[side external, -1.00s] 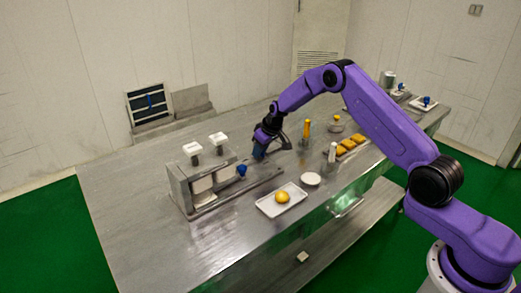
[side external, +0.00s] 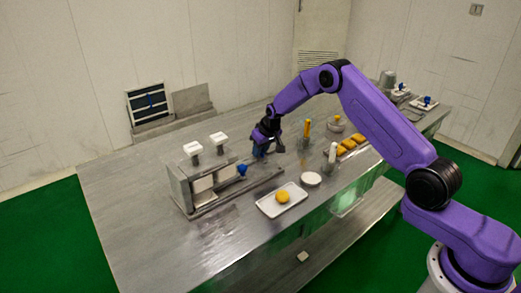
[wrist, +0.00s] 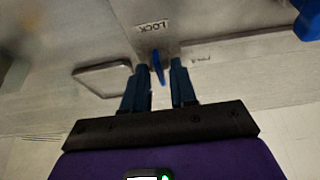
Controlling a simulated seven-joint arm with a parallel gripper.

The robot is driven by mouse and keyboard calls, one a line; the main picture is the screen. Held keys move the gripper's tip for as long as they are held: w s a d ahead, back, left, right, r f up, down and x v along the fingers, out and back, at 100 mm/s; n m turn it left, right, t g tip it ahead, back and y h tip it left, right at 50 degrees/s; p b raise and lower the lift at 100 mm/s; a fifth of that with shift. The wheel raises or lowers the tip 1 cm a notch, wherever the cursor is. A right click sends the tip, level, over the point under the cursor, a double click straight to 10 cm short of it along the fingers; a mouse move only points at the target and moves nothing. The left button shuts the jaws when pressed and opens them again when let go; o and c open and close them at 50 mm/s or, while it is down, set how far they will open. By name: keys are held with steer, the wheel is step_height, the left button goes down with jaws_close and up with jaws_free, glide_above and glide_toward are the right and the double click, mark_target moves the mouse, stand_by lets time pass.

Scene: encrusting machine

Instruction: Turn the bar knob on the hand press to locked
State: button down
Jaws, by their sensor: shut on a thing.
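The hand press (side external: 180,190) is a metal frame on the steel table, with a long base reaching to the right. My gripper (side external: 260,153) is low over the right end of that base. In the wrist view, the blue bar knob (wrist: 158,67) sits between the two dark fingers of my gripper (wrist: 159,78), which is shut on it. The bar runs nearly up and down in that view, its upper end towards the LOCK label (wrist: 152,26). A second, fainter label (wrist: 192,58) lies to its right. In the side view the gripper hides the bar knob.
A blue ball handle (side external: 242,170) is on the press, left of my gripper. A white tray (side external: 262,207) with a yellow-orange piece and a white round dish (side external: 311,179) stand in front. Upright tools and a tray of orange pieces (side external: 347,146) stand to the right.

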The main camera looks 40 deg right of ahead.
steer(key=c, duration=1)
jaws_free()
steer(key=v, duration=1.7)
steer(key=shift+r, duration=0.25)
steer(key=shift+s+a, duration=0.1)
steer(key=shift+a, duration=0.05)
steer(key=s+a+r+n+g+y, duration=0.1)
steer(key=s+a+r+n, duration=0.15)
steer(key=s+a, duration=0.55)
steer(key=s+a+r+n+g, duration=0.1)
steer(key=s+a+n, duration=0.3)
steer(key=s, duration=0.6)
steer(key=s+d+n, duration=0.1)
steer(key=s+n, duration=0.1)
steer(key=s, duration=0.7)
steer(key=s+d+n+g, duration=0.1)
steer(key=s+d+n, duration=0.1)
steer(key=s, duration=0.7)
steer(key=s+d+f+n+g, duration=0.1)
steer(key=s+n, duration=0.1)
steer(key=s, duration=0.7)
steer(key=shift+s+d+h, duration=0.2)
steer(key=shift+h, duration=0.1)
